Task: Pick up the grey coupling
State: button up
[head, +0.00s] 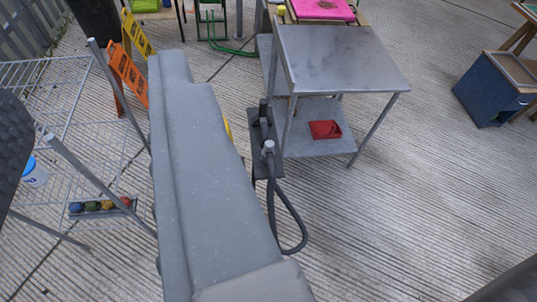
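I cannot make out the grey coupling in the head view. A large grey arm link of mine fills the middle of the view and hides what lies behind it. No fingers of my gripper show, so I cannot see whether it is open or holding anything. A dark fitting with a grey knob and a looped black cable shows just right of the link; I cannot tell what it belongs to.
A metal table (340,55) stands ahead, with a red box (325,129) on its lower shelf. A wire rack (75,145) with a tray of small coloured items (98,206) is at left, near warning signs (128,78). A blue cabinet (488,90) is at right. Ribbed floor lies clear at lower right.

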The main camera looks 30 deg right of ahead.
aim_at(267, 152)
jog(key=k, duration=0.6)
jog(key=z, duration=0.55)
jog(key=i, duration=1.6)
jog(key=u, duration=0.15)
